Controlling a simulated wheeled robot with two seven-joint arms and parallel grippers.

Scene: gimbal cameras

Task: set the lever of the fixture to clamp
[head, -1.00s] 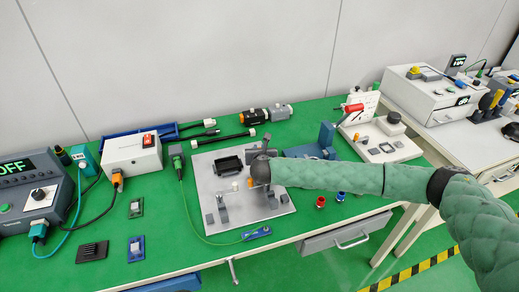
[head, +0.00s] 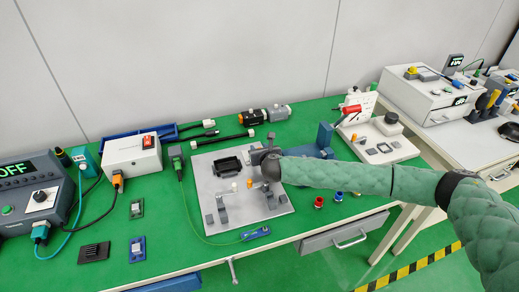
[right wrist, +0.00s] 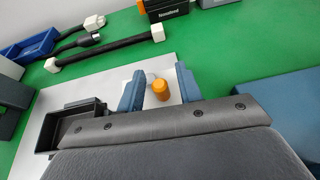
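The fixture is a light grey plate (head: 240,215) on the green bench, with a black open box (head: 228,166) and grey brackets on it. A small orange knob (head: 249,183) stands on the plate and looks like the lever's tip. It also shows in the right wrist view (right wrist: 160,89), with a whitish part behind it. My right gripper (head: 258,157) is over the plate's right side. In the right wrist view its two blue fingers (right wrist: 160,90) are apart, with the knob seen between them; contact is not visible. The lever's shaft and any clamp marking cannot be made out. My left gripper is out of view.
A white box with a red switch (head: 148,141) and a grey OFF-display unit (head: 35,195) stand left. A blue device (head: 326,138) is right of the plate, partly behind my arm. A blue tool (head: 256,233) lies at the plate's front edge.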

